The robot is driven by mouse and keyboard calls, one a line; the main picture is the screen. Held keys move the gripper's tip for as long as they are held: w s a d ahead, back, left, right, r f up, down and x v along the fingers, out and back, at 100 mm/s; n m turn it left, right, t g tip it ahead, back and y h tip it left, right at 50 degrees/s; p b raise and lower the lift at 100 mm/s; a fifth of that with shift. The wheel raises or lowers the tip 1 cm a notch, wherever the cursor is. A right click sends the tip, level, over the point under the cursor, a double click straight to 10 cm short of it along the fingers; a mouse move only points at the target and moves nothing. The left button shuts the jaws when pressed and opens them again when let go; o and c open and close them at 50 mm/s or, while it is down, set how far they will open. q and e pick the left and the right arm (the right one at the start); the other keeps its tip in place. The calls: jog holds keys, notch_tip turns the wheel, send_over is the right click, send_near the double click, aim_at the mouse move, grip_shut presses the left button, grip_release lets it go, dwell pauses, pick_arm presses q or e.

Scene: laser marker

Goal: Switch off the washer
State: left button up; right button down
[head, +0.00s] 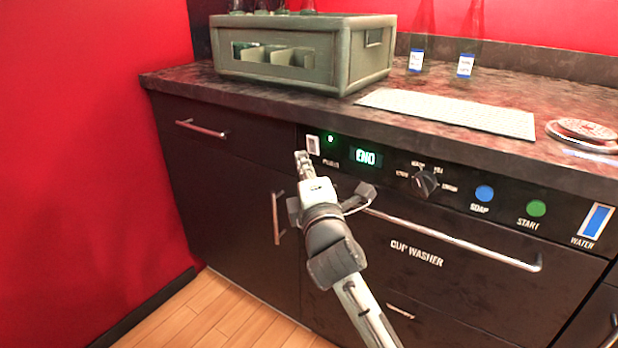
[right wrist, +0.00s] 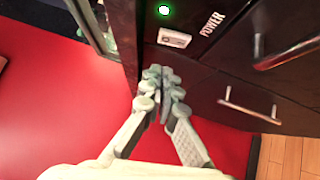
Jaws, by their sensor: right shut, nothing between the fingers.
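The cup washer's dark front panel (head: 390,167) is under the countertop. Its white power switch (head: 313,145) is at the panel's left end, beside a lit green light (head: 331,139). The display (head: 366,157) reads "END". My right gripper (head: 303,158) is shut and empty, its fingertips just below and left of the switch in the head view. In the right wrist view the fingertips (right wrist: 163,75) point toward the switch (right wrist: 175,38), with a small gap in the picture; I cannot tell the depth. The green light (right wrist: 164,10) and "POWER" label show there too. My left gripper is not in view.
A knob (head: 425,183), a blue soap button (head: 484,194) and a green start button (head: 537,208) are further right on the panel. A long handle (head: 450,238) sticks out below it. A green crate (head: 290,68) and bottles (head: 466,45) stand on the counter.

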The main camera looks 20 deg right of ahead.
aim_at(311, 140)
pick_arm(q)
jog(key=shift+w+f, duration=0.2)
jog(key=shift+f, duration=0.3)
pick_arm(e)
jog(key=w+d, duration=0.3)
jog(key=shift+d+r, duration=0.1)
jog(key=shift+r, duration=0.2)
jog(key=shift+r+p, duration=0.15)
jog(key=shift+p, duration=0.3)
jog(key=shift+w+d+r+p, duration=0.15)
jog(key=shift+d+r+p, duration=0.05)
jog(key=shift+p, duration=0.2)
jog(key=shift+f, duration=0.2)
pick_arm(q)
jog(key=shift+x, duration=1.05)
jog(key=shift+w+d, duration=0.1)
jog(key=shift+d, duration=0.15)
